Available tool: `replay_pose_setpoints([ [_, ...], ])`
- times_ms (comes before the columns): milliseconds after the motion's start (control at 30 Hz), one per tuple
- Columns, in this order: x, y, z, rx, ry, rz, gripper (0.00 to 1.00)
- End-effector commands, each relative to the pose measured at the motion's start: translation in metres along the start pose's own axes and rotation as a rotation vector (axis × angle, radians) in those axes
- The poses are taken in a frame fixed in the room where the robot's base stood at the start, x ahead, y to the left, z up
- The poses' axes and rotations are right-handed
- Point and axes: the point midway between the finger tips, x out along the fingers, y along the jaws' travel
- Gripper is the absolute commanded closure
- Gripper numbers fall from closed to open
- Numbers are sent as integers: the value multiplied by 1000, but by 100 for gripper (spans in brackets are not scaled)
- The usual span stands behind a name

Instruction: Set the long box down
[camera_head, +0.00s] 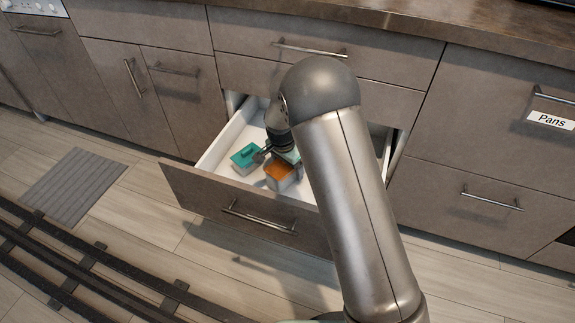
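My gripper (266,153) reaches down into an open white drawer (222,149) in the lower cabinets. A box with a teal lid (246,156) is in the drawer, left of the gripper. A pale box with an orange top (281,173) is in the drawer, just in front of the gripper. A pale teal piece (292,156) shows right by the gripper, partly behind my arm. I cannot tell which of these is the long box. My arm hides the right part of the drawer and much of the gripper, so its grip is unclear.
The drawer front (240,208) sticks out over the wooden floor. Closed cabinets stand on both sides, one labelled "Pans" (551,120). The countertop (400,20) runs above. A grey mat (73,187) and dark rails (90,275) lie on the floor at left.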

Motion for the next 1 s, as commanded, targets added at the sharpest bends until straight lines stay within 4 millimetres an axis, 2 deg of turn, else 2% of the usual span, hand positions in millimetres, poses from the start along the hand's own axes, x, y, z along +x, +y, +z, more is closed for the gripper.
replay_pose_setpoints([
  [167,-9,0,-1,0,1,-1,21],
  [267,-26,-1,-1,0,2,-4,21],
  [500,-79,-1,-1,-1,1,-4,21],
  [700,-111,0,-1,0,1,-2,21],
  [833,-121,0,-1,0,1,-1,21],
  [1000,-123,0,0,0,0,0,21],
])
